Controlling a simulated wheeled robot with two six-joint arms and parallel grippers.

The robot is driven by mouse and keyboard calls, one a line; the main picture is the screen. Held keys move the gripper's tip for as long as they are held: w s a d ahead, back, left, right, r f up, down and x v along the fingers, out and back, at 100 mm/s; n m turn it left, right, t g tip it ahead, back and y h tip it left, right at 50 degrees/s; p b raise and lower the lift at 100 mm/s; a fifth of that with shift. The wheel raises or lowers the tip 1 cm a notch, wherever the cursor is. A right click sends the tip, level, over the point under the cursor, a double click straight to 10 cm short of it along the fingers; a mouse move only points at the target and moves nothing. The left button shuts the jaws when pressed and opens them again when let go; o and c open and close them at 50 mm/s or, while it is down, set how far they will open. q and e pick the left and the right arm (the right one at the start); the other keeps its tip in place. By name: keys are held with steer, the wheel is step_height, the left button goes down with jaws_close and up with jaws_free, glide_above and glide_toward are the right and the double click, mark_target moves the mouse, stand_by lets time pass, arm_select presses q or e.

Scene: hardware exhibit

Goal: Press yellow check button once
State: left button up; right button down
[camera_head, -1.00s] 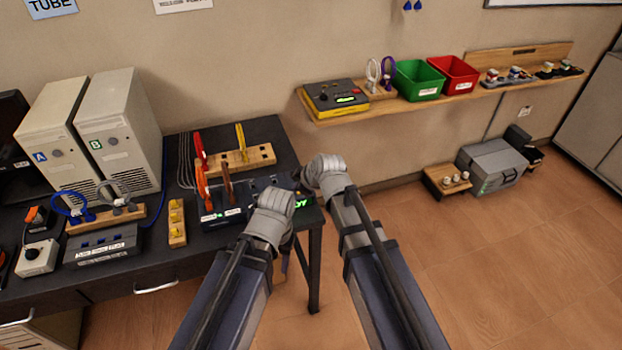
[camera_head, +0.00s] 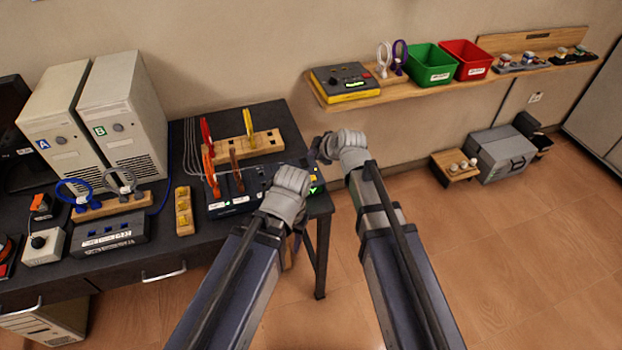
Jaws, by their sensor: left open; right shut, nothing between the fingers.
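A dark panel (camera_head: 232,202) with levers and a green light is partly covered by my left wrist.
The wooden shelf (camera_head: 410,90) also holds white and purple rings, a green bin (camera_head: 432,64) and a red bin (camera_head: 467,60). The dark table (camera_head: 165,245) carries two computer towers and several small devices. Open floor lies to the right.

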mark_target(313, 180)
steer(key=shift+f+b, duration=3.9)
steer(key=shift+f, duration=0.25)
steer(key=shift+f, duration=0.15)
steer(key=shift+f+b, duration=0.25)
steer(key=shift+b, duration=0.2)
steer(key=shift+f+b, duration=0.4)
steer(key=shift+f, duration=0.05)
steer(key=shift+r, duration=0.2)
steer(key=shift+r+p, duration=0.7)
steer(key=shift+p, duration=0.15)
step_height(313, 180, up, 5)
steer(key=p, duration=0.5)
